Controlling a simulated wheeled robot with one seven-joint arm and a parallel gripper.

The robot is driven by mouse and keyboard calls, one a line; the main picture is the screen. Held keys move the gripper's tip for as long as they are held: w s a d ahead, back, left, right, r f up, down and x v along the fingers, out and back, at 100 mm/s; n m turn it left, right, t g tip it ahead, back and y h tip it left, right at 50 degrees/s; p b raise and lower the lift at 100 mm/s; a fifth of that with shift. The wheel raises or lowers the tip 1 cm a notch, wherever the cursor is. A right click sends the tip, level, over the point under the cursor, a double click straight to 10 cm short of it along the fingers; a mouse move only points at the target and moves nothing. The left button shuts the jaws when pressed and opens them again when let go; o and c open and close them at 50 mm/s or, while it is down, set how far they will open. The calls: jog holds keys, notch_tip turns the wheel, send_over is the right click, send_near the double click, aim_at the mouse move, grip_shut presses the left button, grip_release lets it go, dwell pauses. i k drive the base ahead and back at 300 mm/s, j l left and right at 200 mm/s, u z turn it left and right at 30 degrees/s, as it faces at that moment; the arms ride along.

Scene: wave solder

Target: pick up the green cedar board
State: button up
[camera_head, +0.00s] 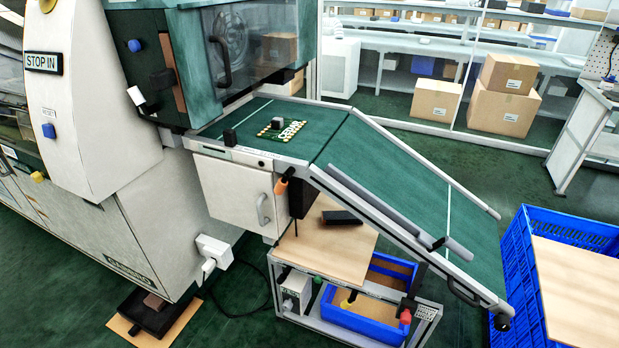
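The green cedar board (285,129) lies flat on the level green belt (253,117) at the outlet of the machine. It carries a small grey block-shaped part, gold pads along its edges and white lettering. Nothing covers it from this view. My gripper is not in view, so its state does not show.
The machine (145,50) with a clear window stands behind and left of the belt. A green ramp (400,185) with raised rails slopes down right towards a blue crate (513,260). A low cart with a wooden top (325,240) stands below. Cardboard boxes (436,100) stand behind.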

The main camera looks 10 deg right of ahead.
aim_at(281, 129)
jog(key=i+j+u, duration=0.1)
jog(key=i+j, duration=0.75)
